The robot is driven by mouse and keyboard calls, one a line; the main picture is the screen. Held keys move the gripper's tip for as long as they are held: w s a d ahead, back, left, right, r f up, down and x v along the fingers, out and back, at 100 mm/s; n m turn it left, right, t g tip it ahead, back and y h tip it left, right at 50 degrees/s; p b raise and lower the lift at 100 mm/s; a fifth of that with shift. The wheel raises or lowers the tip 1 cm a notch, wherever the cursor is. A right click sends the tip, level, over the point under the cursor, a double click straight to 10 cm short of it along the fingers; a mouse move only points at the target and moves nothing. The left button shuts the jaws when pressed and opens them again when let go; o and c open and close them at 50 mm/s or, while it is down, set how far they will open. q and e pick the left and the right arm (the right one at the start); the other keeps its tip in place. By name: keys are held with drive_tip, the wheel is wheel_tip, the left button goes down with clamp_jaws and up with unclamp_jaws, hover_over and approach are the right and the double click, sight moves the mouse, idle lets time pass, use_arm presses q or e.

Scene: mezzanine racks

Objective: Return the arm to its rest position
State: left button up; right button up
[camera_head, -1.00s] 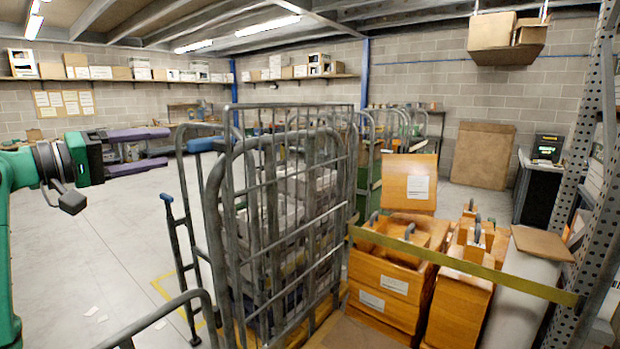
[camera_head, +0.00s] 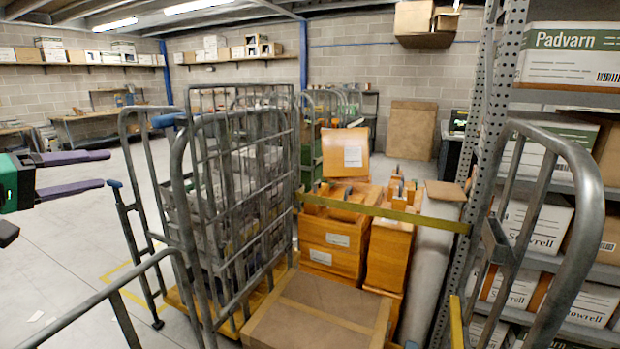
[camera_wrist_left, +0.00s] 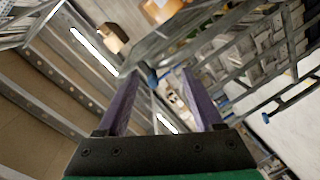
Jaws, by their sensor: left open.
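My left gripper (camera_head: 106,170) is at the left edge of the head view, its two purple fingers spread apart with nothing between them. It is in the air over the floor, to the left of the metal roll cage (camera_head: 240,190) and apart from it. In the left wrist view both purple fingers (camera_wrist_left: 160,98) show, open and empty. Most of my left arm is out of the head view. My right gripper is not in view.
Grey tube rails (camera_head: 80,318) run close in front at lower left. A brown carton (camera_head: 315,305) sits beyond them at lower middle. Wooden drawer units (camera_head: 332,240) stand behind a yellow strap. Racks with boxes (camera_head: 575,60) fill the right. Open floor (camera_head: 60,240) lies at left.

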use_arm(q)
drive_tip(key=d+f+m+g+y, duration=0.25)
drive_tip(key=d+f, duration=0.25)
drive_tip(key=f, duration=1.1)
drive_tip(key=d+f+m+g+y, duration=0.15)
drive_tip(key=d+f+g, duration=0.25)
drive_tip(key=f, duration=1.2)
drive_tip(key=s+d+f+m+g+y, duration=0.1)
drive_tip(key=s+d+f+m+g, duration=0.25)
drive_tip(key=s+f, duration=0.55)
drive_tip(key=s+d+f+m+g+y, duration=0.15)
drive_tip(key=s+d+f, duration=0.45)
drive_tip(key=s, duration=0.6)
wheel_tip(320, 180, down, 25)
drive_tip(key=s+g, duration=0.2)
drive_tip(key=s+a+f, duration=0.2)
drive_tip(key=s+f, duration=0.4)
drive_tip(key=s, duration=0.2)
drive_tip(key=s+a+f, duration=0.1)
drive_tip(key=s+f, duration=0.6)
drive_tip(key=s, duration=0.1)
drive_tip(key=shift+s+a+m+g, duration=0.25)
drive_tip(key=shift+a+m+g, duration=0.1)
drive_tip(key=shift+a+m, duration=0.05)
